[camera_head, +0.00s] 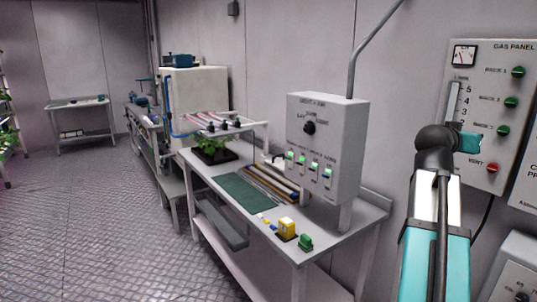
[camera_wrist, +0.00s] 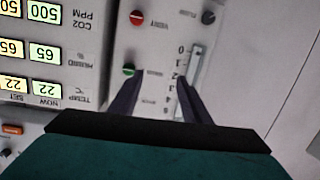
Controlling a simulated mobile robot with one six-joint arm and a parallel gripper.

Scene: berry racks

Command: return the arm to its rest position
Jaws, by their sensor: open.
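My gripper (camera_wrist: 157,80) shows in the wrist view as two dark fingers spread apart, with nothing between them. The fingers point at the gas panel (camera_wrist: 150,50), which appears upside down behind them. A green knob (camera_wrist: 128,70) is by the left fingertip, and a scale strip (camera_wrist: 196,70) is by the right one. I cannot tell how far the fingertips are from the panel. In the head view my teal and white arm rises at the right, in front of the gas panel (camera_head: 492,90). The gripper cannot be made out there.
A grey bench (camera_head: 335,232) carries a control box (camera_head: 325,145), a green mat (camera_head: 246,191), a potted plant (camera_head: 213,149), a yellow block (camera_head: 287,227) and a green block (camera_head: 306,242). A display panel (camera_wrist: 50,70) is beside the gas panel. The floor (camera_head: 95,220) at left is clear.

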